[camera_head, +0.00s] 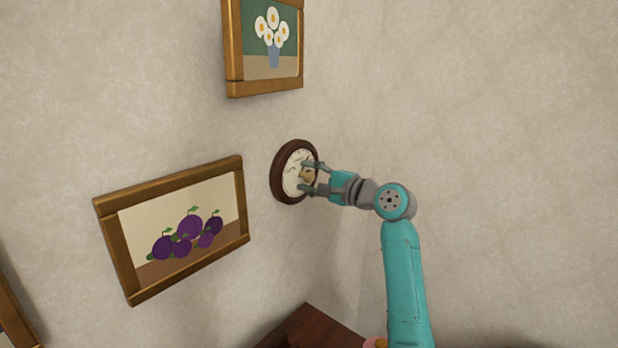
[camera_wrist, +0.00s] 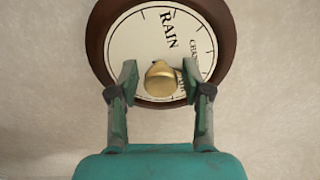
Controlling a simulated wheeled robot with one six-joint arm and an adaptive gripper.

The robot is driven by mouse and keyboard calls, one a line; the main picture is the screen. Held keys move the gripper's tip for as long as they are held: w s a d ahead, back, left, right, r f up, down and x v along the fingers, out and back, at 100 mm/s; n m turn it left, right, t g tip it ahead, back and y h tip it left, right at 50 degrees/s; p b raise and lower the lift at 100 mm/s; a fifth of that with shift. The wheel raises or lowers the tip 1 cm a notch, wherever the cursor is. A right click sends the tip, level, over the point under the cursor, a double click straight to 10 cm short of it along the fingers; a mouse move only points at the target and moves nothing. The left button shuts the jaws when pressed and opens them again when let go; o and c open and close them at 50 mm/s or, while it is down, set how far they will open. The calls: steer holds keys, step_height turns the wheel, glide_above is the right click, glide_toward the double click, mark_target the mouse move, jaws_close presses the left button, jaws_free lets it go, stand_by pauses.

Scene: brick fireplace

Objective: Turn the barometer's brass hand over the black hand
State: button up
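The barometer (camera_head: 277,185) hangs on the wall, a round white dial in a dark brown wooden rim. In the wrist view the barometer (camera_wrist: 224,38) shows the word RAIN and other lettering partly covered. A brass knob (camera_wrist: 160,79) stands out from the dial, and it also shows in the head view (camera_head: 306,174). My gripper (camera_wrist: 160,82) is open, with one finger on each side of the knob and a visible gap on both sides. In the head view my gripper (camera_head: 312,176) is at the dial face. The brass and black hands cannot be made out clearly.
A flower picture (camera_head: 234,48) hangs above the barometer and a plum picture (camera_head: 172,188) hangs to its left. A dark wooden surface (camera_head: 312,330) lies below, with a pinkish item (camera_head: 375,343) at its edge. The wall to the right is bare.

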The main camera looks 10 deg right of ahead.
steer(key=shift+s, duration=0.1)
steer(key=v, duration=1.2)
stand_by(0.4)
